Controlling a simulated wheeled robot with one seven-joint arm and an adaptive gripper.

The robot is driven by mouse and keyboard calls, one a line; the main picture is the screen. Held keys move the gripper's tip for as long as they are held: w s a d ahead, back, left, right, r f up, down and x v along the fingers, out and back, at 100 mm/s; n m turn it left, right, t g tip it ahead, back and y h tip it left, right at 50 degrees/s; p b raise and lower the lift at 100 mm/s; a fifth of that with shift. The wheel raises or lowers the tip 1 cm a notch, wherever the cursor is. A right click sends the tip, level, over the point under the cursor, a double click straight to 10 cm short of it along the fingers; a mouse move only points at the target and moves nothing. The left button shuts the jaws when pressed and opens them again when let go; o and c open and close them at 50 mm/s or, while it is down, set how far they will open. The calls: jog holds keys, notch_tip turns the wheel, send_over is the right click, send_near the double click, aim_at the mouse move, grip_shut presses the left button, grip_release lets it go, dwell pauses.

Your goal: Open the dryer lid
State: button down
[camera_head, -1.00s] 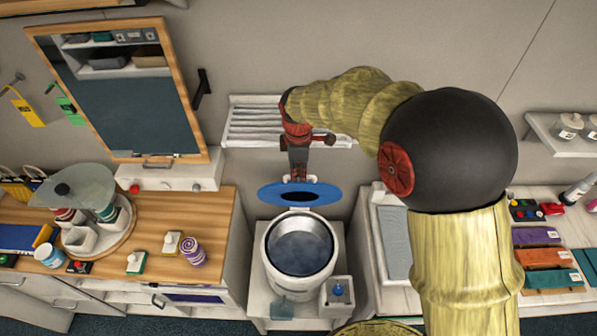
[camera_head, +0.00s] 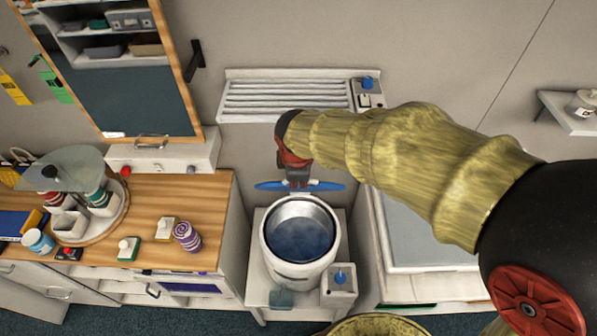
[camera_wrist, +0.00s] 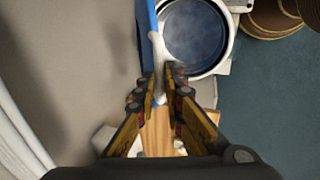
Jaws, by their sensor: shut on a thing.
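The dryer (camera_head: 300,272) is a white round drum with a grey metal rim and a bluish, hazy inside, standing on a white base. Its blue lid (camera_head: 330,187) stands raised behind the drum's mouth, seen almost edge-on. The mouth is uncovered. My gripper (camera_head: 298,182) is at the middle of the lid, and my wrist partly hides it. In the wrist view my gripper (camera_wrist: 161,80) is shut on the pale lid handle (camera_wrist: 158,48), with the blue lid (camera_wrist: 147,58) alongside and the open drum (camera_wrist: 194,36) beyond. The exact finger contact is partly hidden.
A wooden counter (camera_head: 215,205) with bottles, a mug and small blocks stands at the left. A slatted white vent (camera_head: 285,97) is on the wall behind the lid. A white control box (camera_head: 340,284) with a blue knob sits beside the drum. A white cabinet (camera_head: 430,235) is at the right.

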jog(key=s+f, duration=0.1)
jog(key=s+f+b, duration=0.1)
jog(key=s, duration=0.1)
jog(key=s+f+b, duration=0.1)
jog(key=s, duration=0.1)
jog(key=shift+f, duration=0.15)
jog(key=c, duration=1.9)
grip_release()
jog(key=v, duration=1.2)
jog(key=shift+s, duration=0.25)
